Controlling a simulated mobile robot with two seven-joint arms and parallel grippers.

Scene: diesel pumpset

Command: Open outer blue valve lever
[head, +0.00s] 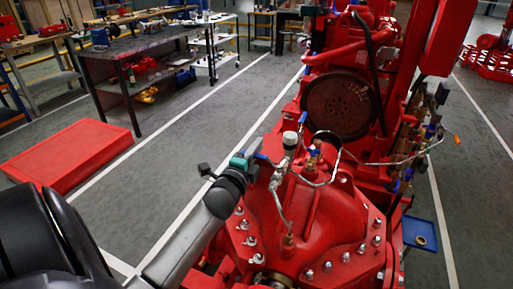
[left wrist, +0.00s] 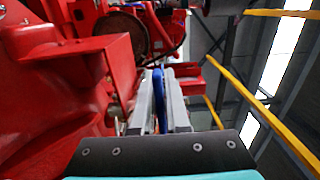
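In the head view my left gripper (head: 258,160) reaches in from the left over the red pump casing, at a small blue valve lever (head: 263,157) on the left end of the pipework. In the left wrist view the blue lever (left wrist: 158,98) stands upright between the two grey fingers of my left gripper (left wrist: 160,100). The fingers lie close along both its sides and appear shut on it. The valve body under the lever is mostly hidden. A second blue valve lever (head: 313,152) sits further right on the brass fitting. My right gripper is not in view.
A white-topped gauge (head: 290,139) and thin bent tubes stand close right of the gripper. The red pump casing (head: 325,235) with several bolts lies below. A red platform (head: 68,154) and a workbench (head: 140,45) are at left; grey floor between is clear.

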